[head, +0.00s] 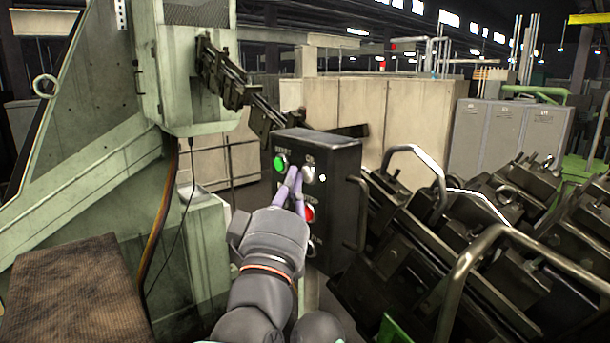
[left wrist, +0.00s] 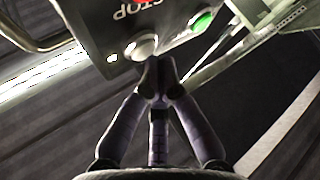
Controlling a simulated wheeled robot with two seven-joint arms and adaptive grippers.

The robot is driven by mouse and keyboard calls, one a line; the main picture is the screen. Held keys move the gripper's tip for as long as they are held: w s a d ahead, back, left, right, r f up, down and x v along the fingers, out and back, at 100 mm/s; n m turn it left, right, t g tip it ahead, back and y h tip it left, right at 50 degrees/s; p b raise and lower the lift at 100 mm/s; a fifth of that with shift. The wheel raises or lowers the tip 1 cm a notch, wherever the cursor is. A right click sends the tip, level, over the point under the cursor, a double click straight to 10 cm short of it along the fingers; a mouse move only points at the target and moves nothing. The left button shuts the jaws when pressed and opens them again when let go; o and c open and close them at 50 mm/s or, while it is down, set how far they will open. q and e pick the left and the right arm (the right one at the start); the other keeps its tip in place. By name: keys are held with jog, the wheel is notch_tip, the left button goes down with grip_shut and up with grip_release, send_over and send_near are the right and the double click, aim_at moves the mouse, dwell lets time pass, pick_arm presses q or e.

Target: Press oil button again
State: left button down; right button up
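The dark control box (head: 340,185) stands upright in the middle of the head view. Its face has a green button (head: 280,163) at upper left, a pale round button (head: 308,173) labelled like "OIL" at upper right, and a red button (head: 309,213) lower down. My left gripper (head: 296,172) is at the face, its fingertips beside the pale button. In the left wrist view the fingertips (left wrist: 158,80) are together and empty, just below the pale button (left wrist: 142,47); the green button (left wrist: 202,21) is to the right. I cannot tell whether they touch. My right gripper is not in view.
A handle (head: 357,213) sticks out from the box's right side. Dark machinery with bent metal handles (head: 500,245) fills the right. A pale green machine (head: 90,110) stands at left, with a brown textured surface (head: 75,295) in front.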

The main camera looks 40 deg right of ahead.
pick_arm(q)
jog(key=shift+d, duration=0.45)
dwell(0.6)
jog(key=shift+a, duration=0.1)
jog(key=shift+a+b, duration=0.75)
jog(key=shift+b, duration=0.05)
jog(key=a+b, duration=0.2)
jog(key=a, duration=0.1)
jog(key=a+b, duration=0.1)
jog(key=a, duration=0.1)
jog(key=shift+s+b, duration=0.25)
jog(key=shift+b, duration=0.05)
dwell(0.7)
